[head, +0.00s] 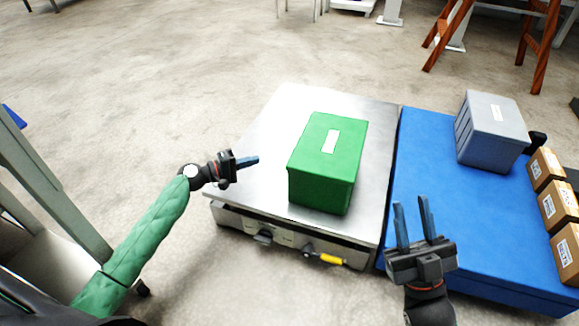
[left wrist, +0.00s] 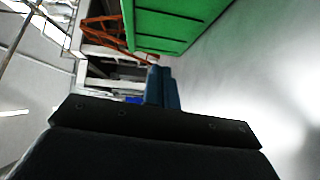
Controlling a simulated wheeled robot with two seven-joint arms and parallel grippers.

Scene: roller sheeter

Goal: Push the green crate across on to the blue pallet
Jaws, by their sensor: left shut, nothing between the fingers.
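The green crate (head: 325,165), closed with a white label on top, stands upright on the steel table (head: 270,125). In the left wrist view the crate (left wrist: 180,22) shows at the top. The blue pallet (head: 430,160) adjoins the table on the right. My left gripper (head: 257,160) is shut and empty, left of the crate, with a gap between its tips and the crate's left side. Its fingers (left wrist: 161,85) lie together in the left wrist view. My right gripper (head: 414,205) is open and empty, over the near left part of the pallet.
A grey crate (head: 490,130) stands at the pallet's far right. Several brown boxes (head: 558,205) line its right edge. The pallet's middle and left are clear. A yellow handle (head: 331,259) sticks out on the table's front.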

